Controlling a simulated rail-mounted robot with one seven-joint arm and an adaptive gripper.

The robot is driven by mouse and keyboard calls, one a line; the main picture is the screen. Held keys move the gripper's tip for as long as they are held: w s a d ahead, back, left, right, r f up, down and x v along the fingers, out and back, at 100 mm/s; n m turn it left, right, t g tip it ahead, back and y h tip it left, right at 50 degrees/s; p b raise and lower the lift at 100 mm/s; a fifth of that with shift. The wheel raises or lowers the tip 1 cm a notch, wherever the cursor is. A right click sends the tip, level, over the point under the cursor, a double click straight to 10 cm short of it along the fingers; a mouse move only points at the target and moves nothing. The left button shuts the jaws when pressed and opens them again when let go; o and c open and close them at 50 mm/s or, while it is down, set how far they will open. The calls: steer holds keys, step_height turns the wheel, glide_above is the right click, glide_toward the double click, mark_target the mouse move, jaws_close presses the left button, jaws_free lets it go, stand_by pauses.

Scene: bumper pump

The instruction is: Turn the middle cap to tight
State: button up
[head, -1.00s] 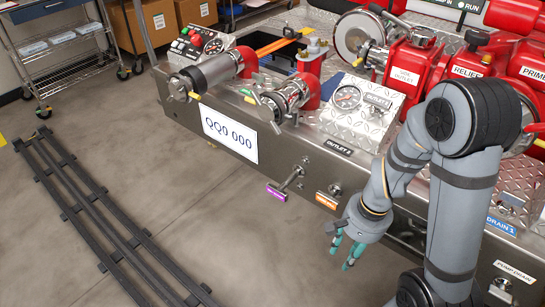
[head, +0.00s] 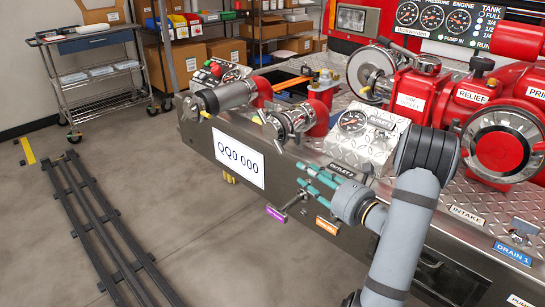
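The metal cap (head: 274,125) with side lugs is on the middle outlet, which sticks out over the front edge of the steel panel, between the left capped outlet and the red intake on the right. Whether it is tight cannot be told. My gripper (head: 301,174) has teal fingers pointing left, in front of the panel, below and right of the middle cap. The fingers are apart with nothing visible between them, and they do not touch the cap.
The left outlet (head: 228,95) carries a dark sleeve and its own cap. A gauge box (head: 362,140) stands right of the middle outlet. A small lever (head: 290,203) sticks out below my gripper. A floor rail (head: 92,220) lies left; floor between is clear.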

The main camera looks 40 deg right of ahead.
mark_target(285, 152)
steer(key=shift+n, duration=0.4)
steer(key=w, duration=0.7)
steer(key=w+d+r, duration=0.1)
steer(key=w, duration=0.2)
steer(key=shift+w+p, duration=0.2)
steer(key=shift+p, duration=0.1)
steer(key=shift+c, duration=0.2)
steer(key=shift+s, duration=0.1)
jaws_close()
steer(key=shift+d, duration=0.1)
steer(key=shift+d+h, duration=0.1)
steer(key=shift+h, duration=0.2)
